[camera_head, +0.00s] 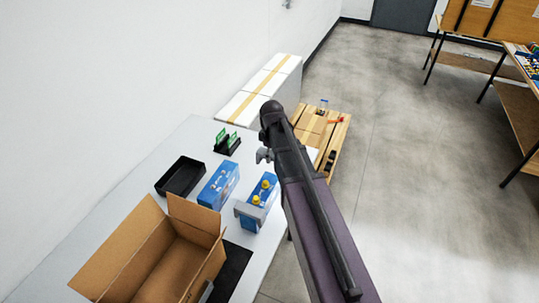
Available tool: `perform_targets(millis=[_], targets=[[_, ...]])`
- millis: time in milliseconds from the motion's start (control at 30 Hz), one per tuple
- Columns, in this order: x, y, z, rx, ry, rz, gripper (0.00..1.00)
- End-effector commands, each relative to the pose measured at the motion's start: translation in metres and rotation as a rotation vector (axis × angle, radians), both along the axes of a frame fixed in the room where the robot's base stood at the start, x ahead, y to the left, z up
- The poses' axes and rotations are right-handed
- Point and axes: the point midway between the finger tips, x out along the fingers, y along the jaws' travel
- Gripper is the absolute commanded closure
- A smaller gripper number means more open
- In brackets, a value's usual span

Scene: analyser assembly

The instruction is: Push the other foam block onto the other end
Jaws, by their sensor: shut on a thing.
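A blue unit with yellow caps on top (268,188), which looks like the analyser, stands on the white table. A pale grey foam block (249,213) sits at its near end. My gripper (264,156) is above the table, beyond the unit's far end and apart from it. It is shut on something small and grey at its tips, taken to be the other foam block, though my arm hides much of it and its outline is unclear.
An open cardboard box (206,236) stands at the front of the table by a black mat (236,268). A blue box (218,185), a black tray (180,177) and a rack with green boards (228,144) stand left. A wooden pallet (341,135) lies beyond the table.

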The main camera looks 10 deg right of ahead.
Motion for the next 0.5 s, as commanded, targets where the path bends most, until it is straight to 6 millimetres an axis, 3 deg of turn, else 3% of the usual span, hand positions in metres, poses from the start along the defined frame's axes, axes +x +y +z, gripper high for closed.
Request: perform_targets(millis=[500], targets=[[0.000,0.001,-0.039,0.000,0.000,0.001,0.77]])
